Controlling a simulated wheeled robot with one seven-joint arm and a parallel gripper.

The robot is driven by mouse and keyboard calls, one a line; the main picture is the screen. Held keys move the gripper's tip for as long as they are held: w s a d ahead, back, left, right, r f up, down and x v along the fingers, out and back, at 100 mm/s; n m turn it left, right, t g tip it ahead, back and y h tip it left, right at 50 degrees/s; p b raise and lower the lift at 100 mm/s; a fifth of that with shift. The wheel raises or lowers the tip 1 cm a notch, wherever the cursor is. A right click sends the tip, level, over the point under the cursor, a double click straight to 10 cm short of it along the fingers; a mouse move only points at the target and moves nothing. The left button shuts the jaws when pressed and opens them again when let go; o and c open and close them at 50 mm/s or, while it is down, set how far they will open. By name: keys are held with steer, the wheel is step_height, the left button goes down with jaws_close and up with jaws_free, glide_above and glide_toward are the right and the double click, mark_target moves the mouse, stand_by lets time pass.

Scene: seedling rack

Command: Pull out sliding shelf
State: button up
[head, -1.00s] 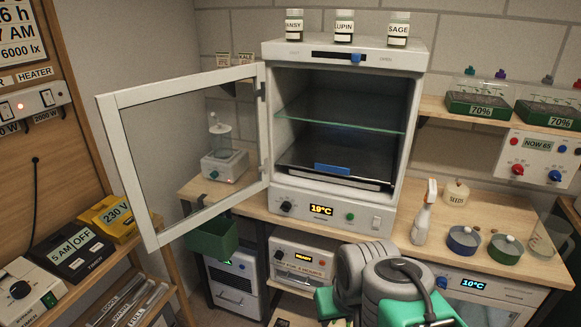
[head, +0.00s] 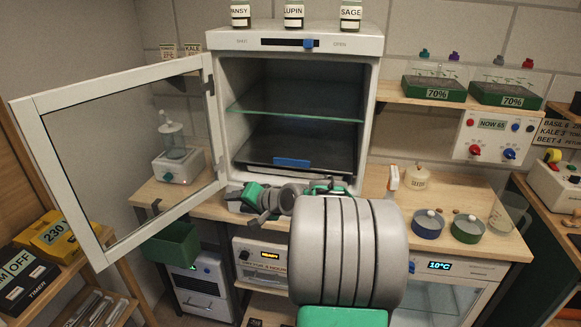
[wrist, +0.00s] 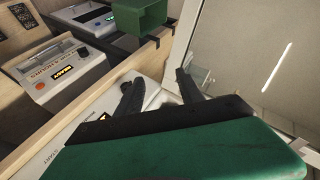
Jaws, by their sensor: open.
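The white cabinet (head: 296,40) stands on the bench with its glass door (head: 125,150) swung open to the left. Inside, the dark sliding shelf (head: 265,150) with a blue front handle (head: 291,162) sits low, below a fixed glass shelf (head: 300,112). The sliding shelf appears pushed in. My gripper (head: 240,196) is in front of the cabinet's lower left part, below and left of the blue handle, apart from it. In the wrist view my gripper (wrist: 158,80) has its two dark fingers spread, with nothing between them. The shelf handle is not seen there.
The open door also stands close on the right in the wrist view (wrist: 240,60). A green bin (head: 172,245) hangs at the bench's left front edge. Blue and green round dishes (head: 428,223) stand on the bench to the right. Jars (head: 294,16) stand on the cabinet top.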

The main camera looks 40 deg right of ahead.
steer(key=d+m+t+h, duration=0.1)
steer(key=d+m+t, duration=0.25)
steer(key=d, duration=0.65)
steer(key=m+t+h, duration=0.2)
steer(key=m+h, duration=0.1)
steer(key=m, duration=0.3)
glide_toward(293, 162)
steer(key=w, duration=0.4)
steer(key=w+p, duration=0.1)
steer(key=w, duration=0.3)
steer(key=shift+w+d+f+p, duration=0.2)
steer(key=shift+d+f+p, duration=0.15)
steer(key=shift+d, duration=0.05)
steer(key=shift+w, duration=0.35)
steer(key=shift+c, duration=0.2)
steer(key=shift+r, duration=0.1)
steer(key=c, duration=0.9)
jaws_close()
